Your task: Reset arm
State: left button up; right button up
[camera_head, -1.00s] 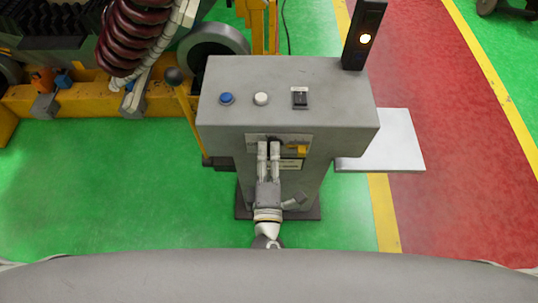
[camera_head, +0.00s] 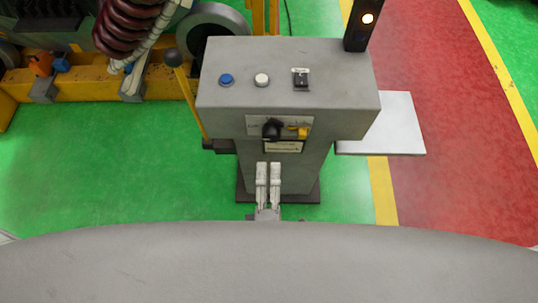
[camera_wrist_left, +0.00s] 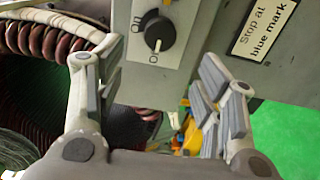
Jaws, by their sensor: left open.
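My left gripper (camera_head: 268,170) is below and in front of the grey control pedestal (camera_head: 290,90), apart from its front panel. It is open and empty; in the left wrist view its two fingers (camera_wrist_left: 158,85) are spread wide. A black rotary knob (camera_head: 272,129) on the front panel is clear of the fingers. In the left wrist view the knob (camera_wrist_left: 160,34) sits between positions marked with "ON" lettering, ahead of the gap between the fingers. My right gripper is not in view.
A yellow switch (camera_head: 299,132) is right of the knob. On the pedestal top are a blue button (camera_head: 226,80), a white button (camera_head: 261,80) and a black switch (camera_head: 301,79). A lit signal post (camera_head: 362,25) stands at back right. A white shelf (camera_head: 390,125) juts out right. Green floor is clear at left.

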pick_arm(q)
jog(key=shift+s, duration=0.9)
jog(key=s+a+f+m+g+h, duration=0.1)
jog(key=s+f+m+g, duration=0.3)
jog(key=f, duration=0.6)
jog(key=w+a+f+m+g+h, duration=0.1)
jog(key=a+f+m+h, duration=0.1)
jog(key=f+m, duration=0.55)
jog(key=s+a+f+m+g+h, duration=0.1)
jog(key=s+f+m+g, duration=0.15)
jog(key=f, duration=0.85)
jog(key=s+a+f+m+g+y, duration=0.4)
jog(key=s+a+f+g, duration=0.5)
jog(key=s+a+f, duration=0.6)
jog(key=s+a+m, duration=0.1)
jog(key=a+m, duration=0.1)
jog(key=a, duration=0.2)
jog(key=shift+f+m+p, duration=0.3)
jog(key=shift+p, duration=0.1)
jog(key=shift+g, duration=0.25)
